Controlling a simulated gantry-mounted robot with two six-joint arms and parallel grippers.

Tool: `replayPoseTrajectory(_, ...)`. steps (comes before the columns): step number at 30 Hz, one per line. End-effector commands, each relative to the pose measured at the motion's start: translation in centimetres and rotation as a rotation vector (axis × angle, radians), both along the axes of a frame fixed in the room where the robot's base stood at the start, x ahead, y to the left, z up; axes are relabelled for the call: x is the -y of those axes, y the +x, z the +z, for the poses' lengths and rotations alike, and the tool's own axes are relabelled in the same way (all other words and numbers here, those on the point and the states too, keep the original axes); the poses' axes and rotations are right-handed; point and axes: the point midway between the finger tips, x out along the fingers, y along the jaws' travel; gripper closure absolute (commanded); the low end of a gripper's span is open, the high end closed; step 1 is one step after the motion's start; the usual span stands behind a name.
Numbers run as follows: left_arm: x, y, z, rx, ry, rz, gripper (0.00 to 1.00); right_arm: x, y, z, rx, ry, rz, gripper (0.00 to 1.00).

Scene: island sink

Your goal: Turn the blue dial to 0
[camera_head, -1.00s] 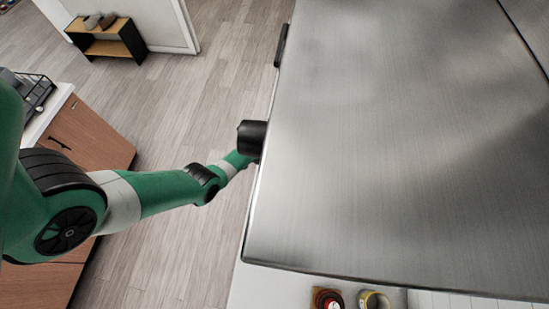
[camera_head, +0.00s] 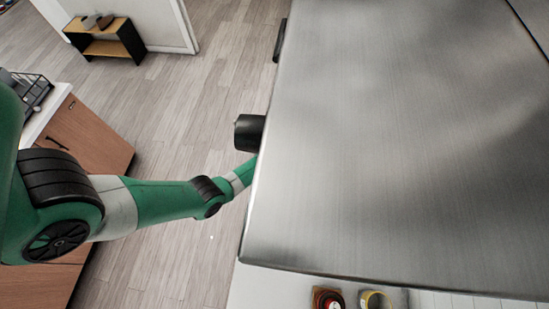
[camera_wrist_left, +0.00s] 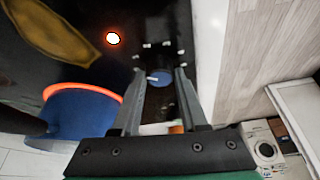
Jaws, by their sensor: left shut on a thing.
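In the left wrist view, the blue dial (camera_wrist_left: 166,77) is a small round knob on a black cooktop (camera_wrist_left: 160,100). A short white mark shows at its left side. The fingers of my left gripper (camera_wrist_left: 159,73) stand on both sides of the dial and are shut on it. In the head view, the left arm runs behind a large steel hood, so its gripper and the dial are hidden there. My right gripper is in neither view.
The steel hood (camera_head: 400,150) fills the right of the head view. Wooden floor (camera_head: 190,110) lies open at left.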

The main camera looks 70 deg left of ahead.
Motion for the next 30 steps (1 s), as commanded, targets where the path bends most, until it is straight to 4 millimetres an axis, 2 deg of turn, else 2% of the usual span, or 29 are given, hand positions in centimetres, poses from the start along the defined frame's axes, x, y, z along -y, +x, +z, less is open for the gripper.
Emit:
replayPoseTrajectory(4,0.11,0.13,-0.21,0.0,0.001,0.136,1.0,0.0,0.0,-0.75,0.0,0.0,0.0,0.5)
replayPoseTrajectory(15,0.16,0.29,-0.11,-0.001,-0.002,0.436,1.0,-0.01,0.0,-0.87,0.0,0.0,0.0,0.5)
replayPoseTrajectory(22,0.15,0.3,-0.14,0.001,-0.003,0.545,1.0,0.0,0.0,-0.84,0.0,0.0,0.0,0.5)
replayPoseTrajectory(30,0.17,0.27,-0.11,0.001,-0.003,0.591,1.0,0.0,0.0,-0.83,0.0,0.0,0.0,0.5)
